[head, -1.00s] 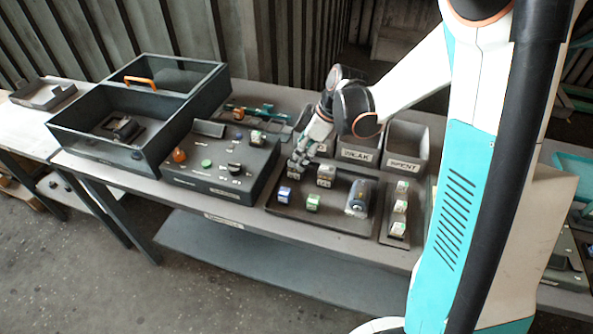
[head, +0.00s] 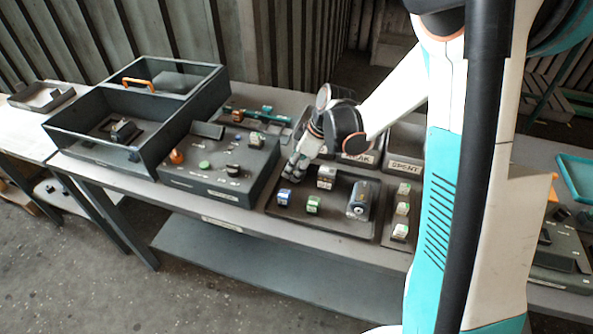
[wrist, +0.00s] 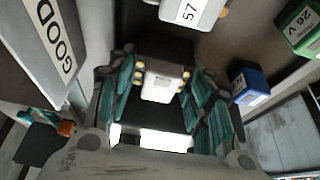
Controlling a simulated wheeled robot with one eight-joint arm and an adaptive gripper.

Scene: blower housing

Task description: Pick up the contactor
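In the wrist view a pale block with brass terminals on a dark body (wrist: 160,84), which looks like the contactor, sits between the fingers of my gripper (wrist: 158,95). The fingers are open, one on each side, with gaps visible beside the block. In the head view my gripper (head: 293,171) is low over the back left of the dark tray (head: 338,222) and hides this block. A similar pale block marked 57 (wrist: 189,10) is beyond it; it also shows in the head view (head: 326,174).
Bins stand behind, one labelled SPENT (head: 406,165). A control box (head: 215,185) is left; a narrow rack of blocks (head: 401,232) is right.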

